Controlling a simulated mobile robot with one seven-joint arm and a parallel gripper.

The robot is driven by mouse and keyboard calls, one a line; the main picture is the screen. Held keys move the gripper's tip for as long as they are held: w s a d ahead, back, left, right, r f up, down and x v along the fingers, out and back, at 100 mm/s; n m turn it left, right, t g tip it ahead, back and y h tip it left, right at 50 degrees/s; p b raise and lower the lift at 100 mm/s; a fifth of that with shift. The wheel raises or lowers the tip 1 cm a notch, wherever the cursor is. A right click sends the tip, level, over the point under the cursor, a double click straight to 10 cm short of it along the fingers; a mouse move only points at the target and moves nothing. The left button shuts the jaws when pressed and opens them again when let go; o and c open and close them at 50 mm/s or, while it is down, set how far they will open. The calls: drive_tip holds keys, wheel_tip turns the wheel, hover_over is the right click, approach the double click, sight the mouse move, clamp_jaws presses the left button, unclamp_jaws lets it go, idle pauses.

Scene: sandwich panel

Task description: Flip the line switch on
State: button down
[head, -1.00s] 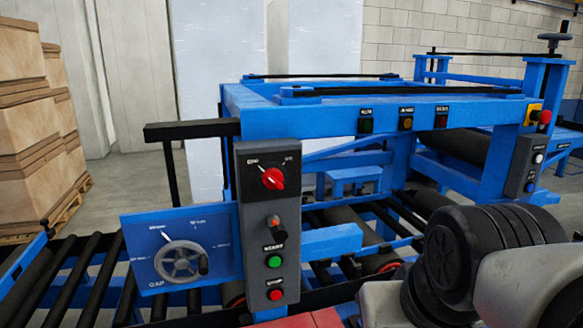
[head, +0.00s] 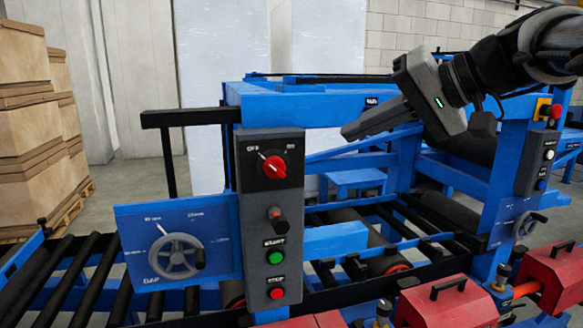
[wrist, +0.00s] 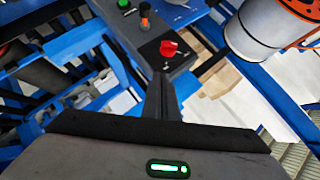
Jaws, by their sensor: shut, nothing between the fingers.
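A grey control box (head: 270,220) stands upright at the left of the blue machine. A red rotary switch (head: 274,167) is at its top, with its white mark pointing up-left to the left label. Below it is a small black-tipped lever (head: 277,218) with an orange collar. My gripper (head: 347,133) is shut and empty, up and right of the box, apart from it, with its fingers pointing left. In the wrist view the shut fingers (wrist: 161,88) point at the box, and the red switch (wrist: 168,48) shows just beyond the tips.
Below the lever are a green button (head: 275,257) and a red button (head: 276,293). A blue plate with a handwheel (head: 178,256) stands left of the box. A black bar (head: 190,117) juts left above it. Red clamps (head: 445,303) stand at front right.

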approach(284, 172)
drive_tip(key=x, duration=0.4)
drive_tip(key=shift+w+a, duration=0.2)
drive_tip(key=shift+w, duration=0.3)
drive_tip(key=shift+s+a+f, duration=0.1)
drive_tip(key=shift+a+f, duration=0.2)
drive_tip(key=shift+f, duration=0.1)
drive_tip(key=shift+d+f, duration=0.15)
drive_tip(key=shift+y+b, duration=0.3)
drive_tip(key=shift+b, duration=0.05)
